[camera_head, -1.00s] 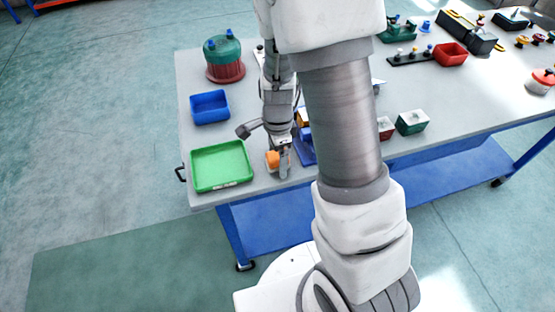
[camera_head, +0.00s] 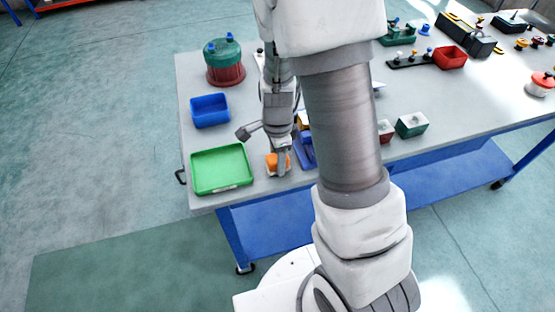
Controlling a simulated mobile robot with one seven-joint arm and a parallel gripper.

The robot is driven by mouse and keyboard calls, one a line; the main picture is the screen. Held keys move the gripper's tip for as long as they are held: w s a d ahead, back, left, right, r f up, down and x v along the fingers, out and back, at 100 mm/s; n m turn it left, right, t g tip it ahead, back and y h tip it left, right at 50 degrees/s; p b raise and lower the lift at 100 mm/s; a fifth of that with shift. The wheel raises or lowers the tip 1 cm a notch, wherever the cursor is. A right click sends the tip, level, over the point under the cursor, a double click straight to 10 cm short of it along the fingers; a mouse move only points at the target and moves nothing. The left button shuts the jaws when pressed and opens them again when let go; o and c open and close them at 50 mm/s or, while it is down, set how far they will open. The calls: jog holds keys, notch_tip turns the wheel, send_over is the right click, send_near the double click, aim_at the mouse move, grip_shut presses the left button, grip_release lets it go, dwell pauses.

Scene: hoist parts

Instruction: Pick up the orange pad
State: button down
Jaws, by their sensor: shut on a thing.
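The orange pad (camera_head: 271,162) is a small orange block near the front edge of the grey table, just right of the green tray. My gripper (camera_head: 279,165) points down at it and is shut on it. The finger on the near side covers part of the pad. I cannot tell whether the pad touches the table top.
The empty green tray (camera_head: 221,187) lies left of my gripper, with a blue bin (camera_head: 210,110) behind it. A blue fixture (camera_head: 306,150) stands close on the right. My arm hides part of the table (camera_head: 195,146). A green and red drum (camera_head: 224,62) stands at the back left.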

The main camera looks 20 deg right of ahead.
jog(key=r, duration=0.3)
jog(key=r+p, duration=0.1)
jog(key=shift+s+d+r, duration=0.15)
jog(key=shift+d+r, duration=0.15)
jog(key=shift+r, duration=0.05)
jog(key=s+d+r, duration=0.6)
jog(key=d, duration=0.2)
jog(key=shift+s+d+p, duration=0.3)
jog(key=shift+s+d, duration=0.05)
jog(key=shift+s, duration=0.05)
jog(key=shift+r, duration=0.1)
